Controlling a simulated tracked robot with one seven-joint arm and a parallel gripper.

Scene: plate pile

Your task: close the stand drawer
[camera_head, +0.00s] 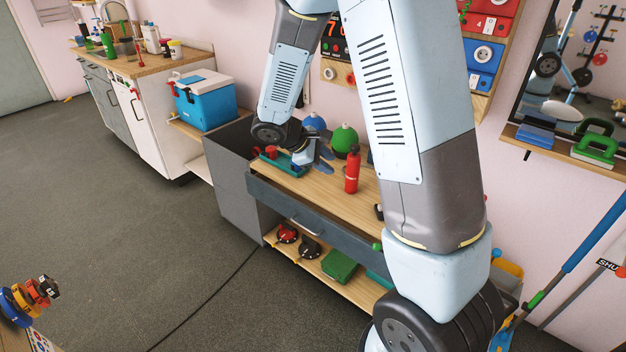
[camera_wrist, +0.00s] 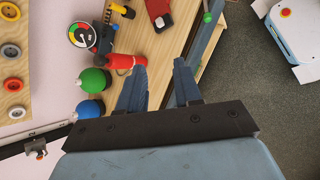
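The stand (camera_head: 325,193) has a light wooden top. Its grey drawer (camera_head: 300,213) has a long front with a metal handle (camera_head: 304,228), just under the top. The drawer front seems to stand out a little from the top's edge; how far is hard to tell. In the wrist view a grey strip that looks like the drawer front (camera_wrist: 210,40) runs along the wood. My gripper (camera_head: 322,163) is over the left part of the stand top, behind the drawer front. In the wrist view my gripper (camera_wrist: 162,68) is open, with nothing between its fingers.
A red bottle (camera_head: 351,170), a green ball-shaped thing (camera_head: 344,138) and a teal tray (camera_head: 282,165) are on the top near my gripper. The shelf below holds a red thing (camera_head: 287,233) and a green box (camera_head: 339,265). Floor in front is clear.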

